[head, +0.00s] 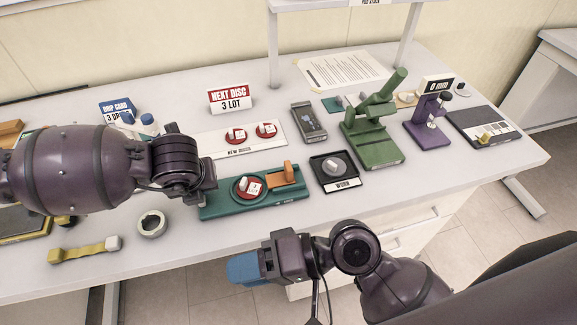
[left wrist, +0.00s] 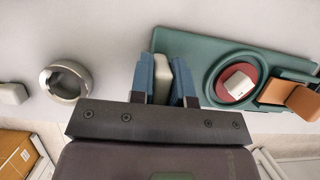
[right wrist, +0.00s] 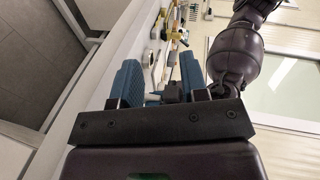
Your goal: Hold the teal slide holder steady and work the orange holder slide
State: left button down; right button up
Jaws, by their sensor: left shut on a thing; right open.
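The teal slide holder (head: 222,209) lies flat near the table's front edge. A red disc (head: 240,191) with a white numbered block on it sits in the holder's round seat. The orange holder slide (head: 285,176), with an upright tab, is at the holder's right end, beside the disc; it also shows in the left wrist view (left wrist: 285,94). My left gripper (left wrist: 162,80) is shut on a pale upright grip (left wrist: 161,66) at the holder's left end. My right gripper (head: 243,268) is open and empty, in front of the table edge, apart from the slide.
A black tray (head: 347,184) holds a grey disc right of the holder. A green press (head: 372,150) stands behind it. A white card (head: 215,146) with two red discs lies behind the holder. A metal ring (head: 152,224) and yellow bar (head: 83,252) lie left.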

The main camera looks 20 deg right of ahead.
aim_at(289, 165)
jog(key=w+d+g+h, duration=0.1)
jog(key=w+h, duration=0.2)
jog(key=w+d+n+g+h, duration=0.1)
jog(key=w+d+h, duration=0.1)
jog(key=w+h, duration=0.1)
jog(key=w+d+n+g+h, duration=0.1)
jog(key=w+g+h, duration=0.1)
jog(key=w+h, duration=0.1)
jog(key=shift+w+d+h, duration=0.35)
jog(key=shift+w+h, duration=0.05)
jog(key=shift+w, duration=0.4)
jog(key=w+d+r+m+t+h, duration=0.2)
jog(key=w+d+r+h, duration=0.3)
jog(key=w+d+r, duration=0.4)
jog(key=shift+m, duration=0.3)
jog(key=f, duration=0.4)
jog(key=a+f, duration=0.1)
jog(key=f, duration=0.3)
jog(key=w+f, duration=0.1)
jog(key=f, duration=0.3)
jog(key=shift+a+f, duration=0.2)
jog(key=shift+f, duration=0.2)
grip_shut()
